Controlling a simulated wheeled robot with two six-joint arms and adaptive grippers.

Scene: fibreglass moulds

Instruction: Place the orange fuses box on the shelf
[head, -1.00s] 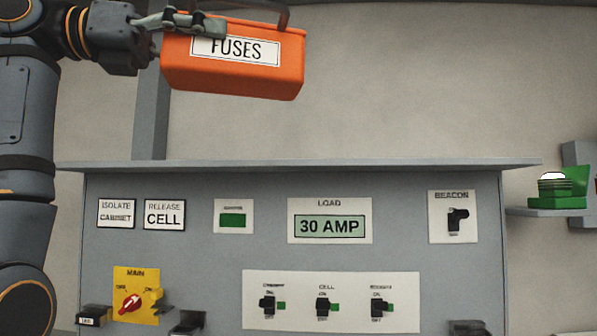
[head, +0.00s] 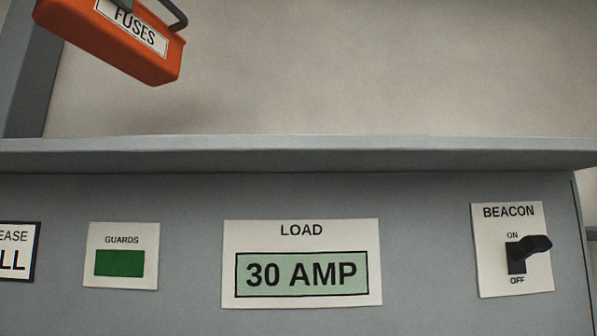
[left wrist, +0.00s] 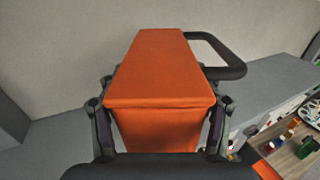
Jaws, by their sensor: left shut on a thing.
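The orange fuses box (head: 115,38), with a white FUSES label and a dark handle, hangs tilted at the upper left of the head view. It is above the grey shelf (head: 300,155) along the panel top, with a visible gap. My left gripper (left wrist: 160,118) is shut on the box (left wrist: 158,72), a finger on each side in the left wrist view. In the head view only a small grey part of this gripper shows at the top edge. A grey surface (left wrist: 262,88), probably the shelf, lies right of the box in the wrist view. My right gripper is not in view.
The visible shelf top is clear in the head view. Below it, the panel has a green GUARDS indicator (head: 120,262), a 30 AMP load display (head: 302,274) and a BEACON switch (head: 518,255). An open tray (left wrist: 285,160) with small items shows at the wrist view's lower right.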

